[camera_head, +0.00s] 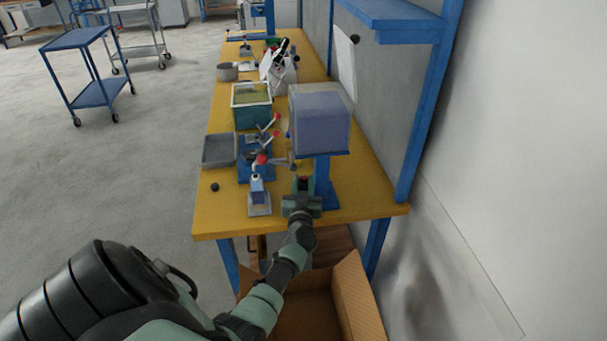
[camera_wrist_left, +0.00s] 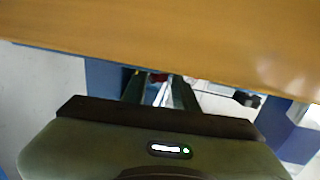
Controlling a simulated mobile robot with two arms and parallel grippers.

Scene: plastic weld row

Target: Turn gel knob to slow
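My left gripper (camera_head: 302,204) is at the near edge of the yellow bench, in front of the blue column of a press-like machine (camera_head: 319,120) with a grey-violet box on top. In the left wrist view, the two dark fingers (camera_wrist_left: 160,90) stand apart with a gap between them; their tips are partly hidden by the yellow surface. No object shows held. A small red part (camera_head: 303,180) shows just beyond the gripper. I cannot make out a gel knob or a slow mark. My right gripper is not in view.
Red-tipped levers (camera_head: 262,160), a grey tray (camera_head: 219,150) and a teal tub (camera_head: 252,113) lie farther back. An open cardboard box (camera_head: 352,300) is below the bench's near end. Open floor lies left.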

